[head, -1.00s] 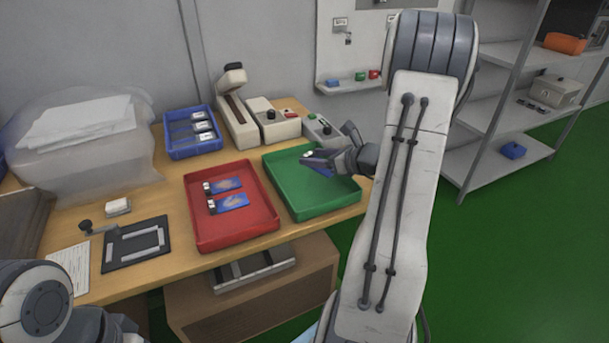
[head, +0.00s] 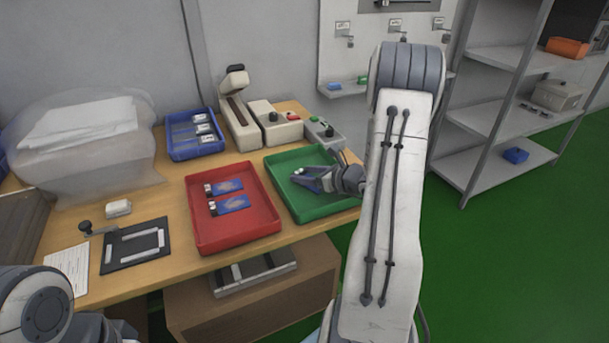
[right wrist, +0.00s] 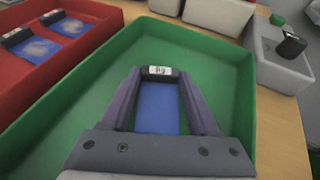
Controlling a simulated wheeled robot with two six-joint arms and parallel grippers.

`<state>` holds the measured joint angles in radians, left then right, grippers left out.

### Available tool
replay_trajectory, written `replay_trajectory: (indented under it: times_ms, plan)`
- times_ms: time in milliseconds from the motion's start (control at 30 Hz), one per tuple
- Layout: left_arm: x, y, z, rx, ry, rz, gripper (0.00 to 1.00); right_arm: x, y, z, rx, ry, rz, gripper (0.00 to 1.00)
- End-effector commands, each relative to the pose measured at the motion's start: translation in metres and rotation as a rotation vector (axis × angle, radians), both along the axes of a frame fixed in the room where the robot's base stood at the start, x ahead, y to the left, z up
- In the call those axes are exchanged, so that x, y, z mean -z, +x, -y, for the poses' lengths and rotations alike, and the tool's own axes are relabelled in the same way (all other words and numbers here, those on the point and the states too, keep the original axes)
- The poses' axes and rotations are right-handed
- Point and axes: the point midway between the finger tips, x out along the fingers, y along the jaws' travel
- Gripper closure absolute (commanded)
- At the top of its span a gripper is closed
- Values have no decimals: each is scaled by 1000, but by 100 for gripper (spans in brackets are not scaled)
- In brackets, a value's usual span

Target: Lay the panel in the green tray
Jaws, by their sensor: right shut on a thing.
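The green tray (head: 309,211) stands at the right end of the table. My right gripper (head: 305,178) is low inside the tray's outline, shut on a blue panel. In the right wrist view the panel (right wrist: 157,108) lies between the two fingers (right wrist: 158,88), its dark end with a white label at the fingertips. The green tray floor (right wrist: 213,72) shows around it. I cannot tell whether the panel touches the floor. In the head view the fingers mostly hide the panel. Only part of my left arm shows at the lower left; its gripper is out of view.
A red tray (head: 240,239) with two blue panels (head: 229,187) stands left of the green tray. A blue bin (head: 183,155) with several pieces stands behind. Light-coloured bench devices (head: 276,134) stand close behind the green tray. A black fixture plate (head: 135,262) lies at front left.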

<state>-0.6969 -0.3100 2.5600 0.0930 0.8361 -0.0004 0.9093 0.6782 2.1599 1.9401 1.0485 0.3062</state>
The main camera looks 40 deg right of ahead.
Motion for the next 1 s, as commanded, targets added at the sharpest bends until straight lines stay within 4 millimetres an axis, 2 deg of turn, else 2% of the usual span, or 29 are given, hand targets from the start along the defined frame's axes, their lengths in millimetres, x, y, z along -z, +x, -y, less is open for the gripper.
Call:
replay_trajectory:
  times_ms: [33, 100, 367, 500, 667, 1000]
  plan:
    - [2, 0, 0, 0, 0, 0, 50, 1, 0, 0, 0, 0, 0, 31]
    - [1, 0, 0, 0, 0, 0, 50, 1, 0, 0, 0, 0, 0, 9]
    - [1, 0, 0, 0, 0, 0, 50, 1, 0, 0, 0, 0, 0, 9]
    - [-6, 0, 0, 0, 0, 0, 50, -5, 0, 0, 0, 0, 0, 9]
    - [-4, 0, 0, 0, 0, 0, 50, -13, -24, 5, 5, -1, -1, 9]
    - [-9, 0, 0, 0, 0, 0, 50, -41, -89, 15, 4, -1, 0, 9]
